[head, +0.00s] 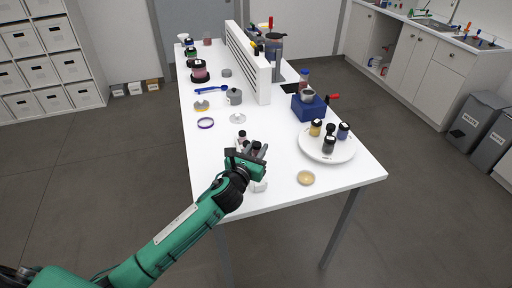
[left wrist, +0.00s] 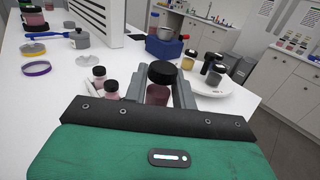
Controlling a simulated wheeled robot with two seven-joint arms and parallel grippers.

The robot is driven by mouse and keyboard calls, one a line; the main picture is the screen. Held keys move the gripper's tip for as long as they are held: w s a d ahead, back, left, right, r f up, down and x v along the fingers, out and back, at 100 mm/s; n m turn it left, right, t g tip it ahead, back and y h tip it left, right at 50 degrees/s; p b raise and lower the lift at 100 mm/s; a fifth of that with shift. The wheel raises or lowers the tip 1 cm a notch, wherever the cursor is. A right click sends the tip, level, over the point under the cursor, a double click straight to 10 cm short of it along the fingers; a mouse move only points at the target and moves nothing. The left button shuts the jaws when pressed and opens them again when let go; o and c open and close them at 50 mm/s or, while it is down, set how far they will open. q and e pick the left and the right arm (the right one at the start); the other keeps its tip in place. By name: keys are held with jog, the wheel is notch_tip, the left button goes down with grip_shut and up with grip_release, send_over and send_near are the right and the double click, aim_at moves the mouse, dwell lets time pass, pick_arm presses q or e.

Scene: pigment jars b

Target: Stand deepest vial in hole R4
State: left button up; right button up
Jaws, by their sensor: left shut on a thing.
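My left gripper (head: 252,152) is over the near part of the white table. It is shut on a black-capped vial with dark pink contents, and this held vial (left wrist: 158,94) stands upright between the fingers in the left wrist view. Two more black-capped vials with pink contents, a farther vial (left wrist: 99,76) and a nearer vial (left wrist: 111,92), stand just left of the gripper in that view. They look paler than the held one. A white piece (head: 260,187), perhaps a rack, shows partly beneath the gripper. Its holes and any R4 label are hidden or too small to read.
A round white tray (head: 312,151) with several jars stands to the right. Behind it is a blue block (head: 309,110) with a grey bowl. A tan disc (head: 306,178) lies near the front edge. A purple ring (head: 206,123) and grey pot (head: 235,97) are farther back. A white slatted divider (head: 247,65) stands behind.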

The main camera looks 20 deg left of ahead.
pick_arm(q)
jog(key=shift+w, duration=0.15)
jog(key=shift+r+p, duration=0.1)
jog(key=shift+p, duration=0.25)
notch_tip(320, 180, down, 3)
jog(key=shift+r+b, duration=0.1)
jog(key=shift+b, duration=1)
jog(key=shift+f+b, duration=0.6)
jog(key=shift+f, duration=0.2)
jog(key=shift+f+b, duration=0.35)
jog(key=shift+f, duration=0.45)
pick_arm(e)
notch_tip(320, 180, down, 4)
jog(key=shift+w+r, duration=0.1)
jog(key=shift+w, duration=0.05)
pick_arm(q)
jog(key=shift+a+p, duration=0.1)
jog(key=shift+p, duration=0.35)
pick_arm(e)
jog(key=shift+r, duration=0.6)
pick_arm(q)
jog(key=shift+f+b, duration=1.6)
jog(key=shift+f, duration=0.5)
pick_arm(e)
jog(key=shift+f, duration=1.6)
